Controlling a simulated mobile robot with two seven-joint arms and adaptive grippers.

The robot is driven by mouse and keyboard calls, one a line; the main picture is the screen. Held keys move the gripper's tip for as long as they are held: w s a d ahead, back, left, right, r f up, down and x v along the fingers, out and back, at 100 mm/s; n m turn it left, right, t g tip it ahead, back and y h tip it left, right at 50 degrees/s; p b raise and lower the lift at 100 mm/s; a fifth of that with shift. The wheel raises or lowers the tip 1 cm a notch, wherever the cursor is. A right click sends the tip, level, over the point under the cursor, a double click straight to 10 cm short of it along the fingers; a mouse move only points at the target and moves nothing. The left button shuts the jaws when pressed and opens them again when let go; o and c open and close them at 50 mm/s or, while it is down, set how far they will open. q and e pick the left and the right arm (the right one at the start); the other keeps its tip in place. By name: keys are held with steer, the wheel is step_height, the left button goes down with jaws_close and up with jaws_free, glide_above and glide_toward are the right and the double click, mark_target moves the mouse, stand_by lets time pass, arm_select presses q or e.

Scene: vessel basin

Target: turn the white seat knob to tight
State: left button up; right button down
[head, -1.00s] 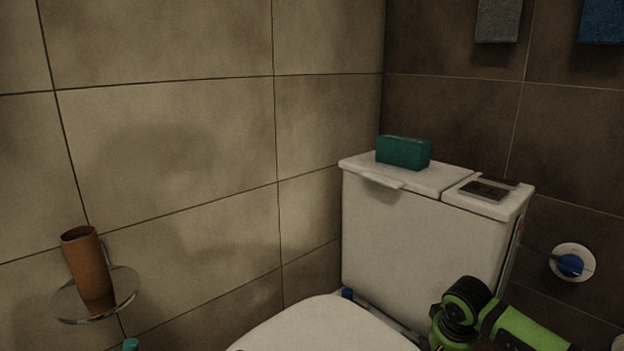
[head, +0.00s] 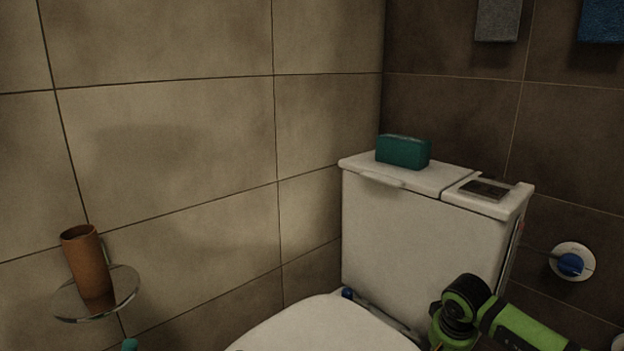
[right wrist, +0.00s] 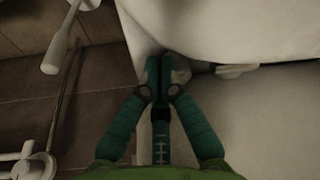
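The white toilet seat lid (head: 325,325) lies at the bottom of the head view, in front of the white tank. A small blue knob (head: 347,294) stands at the seat's left hinge. In the head view my green right arm covers the area of the right hinge. In the right wrist view my right gripper (right wrist: 160,68) has its teal fingers drawn together at the hinge by the tank's foot. A pale, knob-like piece (right wrist: 181,73) shows just beside the fingertips, touching or very close. I cannot tell whether any of it is between the fingers. My left gripper is not in view.
The tank (head: 420,245) carries a teal box (head: 403,152). A blue wall valve (head: 571,264) is at the right. A brown cup (head: 86,262) stands on a round wall shelf (head: 125,284) at the left. A teal tip (head: 130,345), unclear what, shows below it.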

steer(key=shift+w+a+r, duration=0.1)
steer(key=shift+r, duration=0.05)
steer(key=shift+a, duration=0.2)
steer(key=shift+p, duration=0.3)
steer(key=p+v, duration=0.2)
steer(key=v, duration=0.1)
steer(key=p+v, duration=0.2)
steer(key=shift+w+d+r+p, duration=0.1)
steer(key=shift+w+r+p, duration=0.05)
steer(key=shift+r+p, duration=0.25)
